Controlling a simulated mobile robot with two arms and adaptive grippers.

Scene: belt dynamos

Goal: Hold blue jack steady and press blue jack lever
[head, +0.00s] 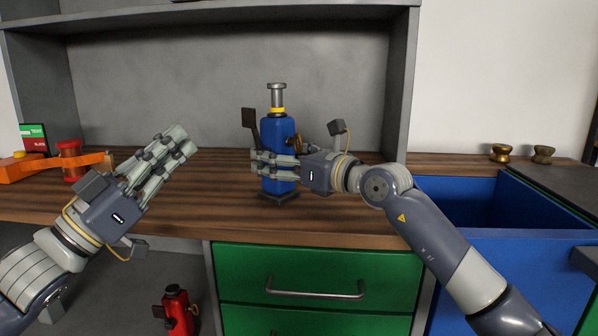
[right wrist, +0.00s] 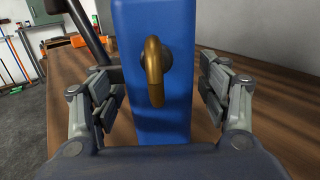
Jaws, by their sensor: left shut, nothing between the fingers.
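The blue jack (head: 277,130) stands upright on the wooden worktop, with a metal screw head and yellow collar on top. Its dark lever (head: 249,121) rises on its left side. The far finger is hidden in the head view. My left gripper (head: 182,142) is shut and empty, left of the jack and apart from the lever.
An orange tool (head: 30,170) and a red spool (head: 71,158) are at the worktop's left. A red jack (head: 177,312) stands below the worktop. Green drawers (head: 318,262) are under the jack; a blue bin (head: 458,203) and two brass pieces (head: 501,152) are at right.

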